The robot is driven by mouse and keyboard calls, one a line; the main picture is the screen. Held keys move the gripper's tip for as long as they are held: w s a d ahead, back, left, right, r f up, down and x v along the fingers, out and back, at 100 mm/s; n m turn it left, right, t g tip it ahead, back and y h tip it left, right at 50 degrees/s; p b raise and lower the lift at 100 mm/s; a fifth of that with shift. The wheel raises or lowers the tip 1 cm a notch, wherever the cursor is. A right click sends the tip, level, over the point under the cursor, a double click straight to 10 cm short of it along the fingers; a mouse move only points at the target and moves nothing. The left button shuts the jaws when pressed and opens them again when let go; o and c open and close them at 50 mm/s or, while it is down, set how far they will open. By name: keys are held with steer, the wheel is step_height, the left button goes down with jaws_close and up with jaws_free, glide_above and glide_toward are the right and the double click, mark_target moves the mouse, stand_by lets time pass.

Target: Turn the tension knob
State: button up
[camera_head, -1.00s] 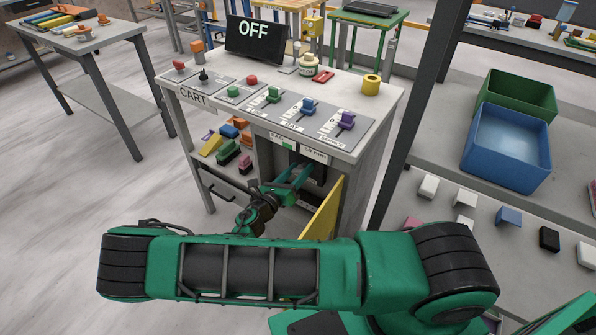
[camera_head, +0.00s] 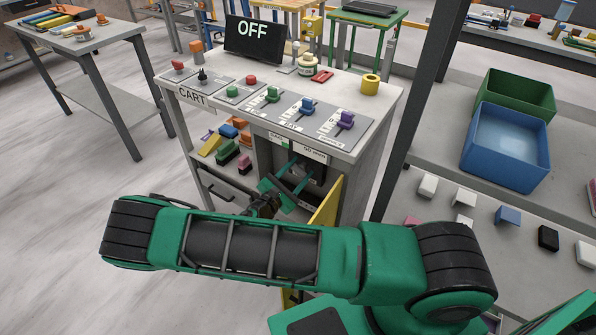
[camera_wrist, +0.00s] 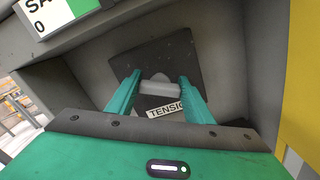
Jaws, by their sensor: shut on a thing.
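The tension knob (camera_wrist: 160,87) is a light grey grip on a dark plate inside the cart's open compartment. A white label reading "TENSIO..." (camera_wrist: 164,109) shows tilted just below it in the wrist view. My gripper (camera_wrist: 159,80) has its two teal fingers on either side of the knob and is shut on it. In the head view my gripper (camera_head: 299,172) reaches into the compartment under the cart's top, and the knob is hard to make out there.
A yellow door (camera_head: 327,203) stands open at the compartment's right side, close to my gripper. The compartment walls surround the fingers. The cart's top (camera_head: 345,86) carries several coloured knobs and a screen (camera_head: 257,40) reading "OFF". A shelf with coloured blocks (camera_head: 228,150) is left of the compartment.

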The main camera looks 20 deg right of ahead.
steer(key=m, duration=0.4)
steer(key=shift+a+f, duration=0.2)
steer(key=shift+m, duration=2.1)
steer(key=o, duration=1.1)
steer(key=shift+d, duration=0.15)
steer(key=shift+c, duration=0.2)
steer(key=v, duration=1)
steer(key=shift+s+a, duration=0.25)
steer(key=shift+a, duration=0.1)
steer(key=shift+d, duration=0.1)
